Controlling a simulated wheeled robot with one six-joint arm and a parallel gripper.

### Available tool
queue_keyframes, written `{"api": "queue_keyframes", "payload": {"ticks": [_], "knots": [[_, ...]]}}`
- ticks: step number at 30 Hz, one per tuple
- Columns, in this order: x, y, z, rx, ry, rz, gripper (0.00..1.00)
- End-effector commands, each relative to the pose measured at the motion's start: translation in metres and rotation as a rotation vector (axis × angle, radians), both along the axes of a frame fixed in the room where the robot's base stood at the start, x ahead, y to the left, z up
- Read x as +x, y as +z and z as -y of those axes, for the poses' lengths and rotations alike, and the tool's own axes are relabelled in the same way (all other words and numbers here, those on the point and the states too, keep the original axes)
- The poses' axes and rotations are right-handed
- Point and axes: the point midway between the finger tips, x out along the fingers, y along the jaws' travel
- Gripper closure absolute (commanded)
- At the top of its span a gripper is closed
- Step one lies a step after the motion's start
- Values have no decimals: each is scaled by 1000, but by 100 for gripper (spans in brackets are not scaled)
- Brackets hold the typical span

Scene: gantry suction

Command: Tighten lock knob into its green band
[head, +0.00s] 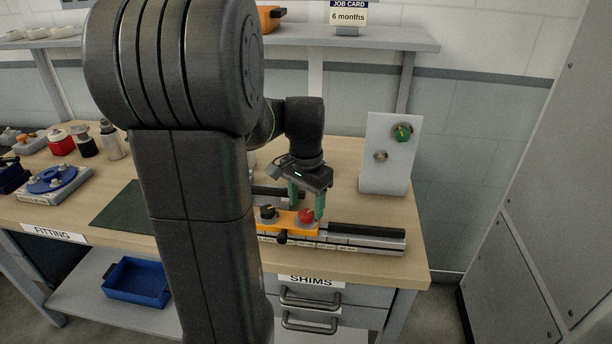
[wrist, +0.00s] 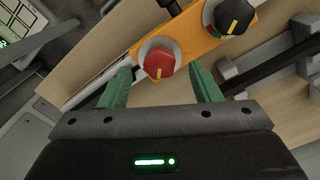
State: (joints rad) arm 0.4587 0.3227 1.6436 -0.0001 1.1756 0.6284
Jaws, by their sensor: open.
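An orange carriage (head: 284,222) on a rail holds a red knob (head: 306,215) and a black knob (head: 268,211), each with a yellow pointer line. In the wrist view, the red knob (wrist: 160,58) sits on a pale ring; no green band is visible there. The black knob (wrist: 232,17) has a collar with red and green marks on its left side. Which one is the lock knob is not labelled. My gripper (wrist: 161,72) is open, its green fingers on either side of the red knob, apart from it in the wrist view.
The grey rail (head: 367,238) runs along the bench front, with a dark bar behind it. A white upright panel (head: 386,155) with a green knob stands at the right. A blue round fixture (head: 54,181) and bottles stand far left. My arm hides the middle of the bench.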

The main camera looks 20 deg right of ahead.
Motion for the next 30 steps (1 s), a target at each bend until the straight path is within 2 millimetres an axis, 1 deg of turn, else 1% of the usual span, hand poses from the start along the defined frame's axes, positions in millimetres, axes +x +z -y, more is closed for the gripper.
{"api": "queue_keyframes", "payload": {"ticks": [1, 9, 12, 15, 18, 21, 30], "knots": [[1, 12, 0, -3, 0, 6, 43], [1, 74, 0, -3, 0, 5, 43], [1, 93, 0, -2, 0, 5, 43], [1, 106, 0, -2, 0, 3, 43], [1, 114, 0, -1, 0, 3, 43], [0, 118, 0, 0, 0, 1, 43], [0, 118, 0, -1, 2, 0, 43]]}}
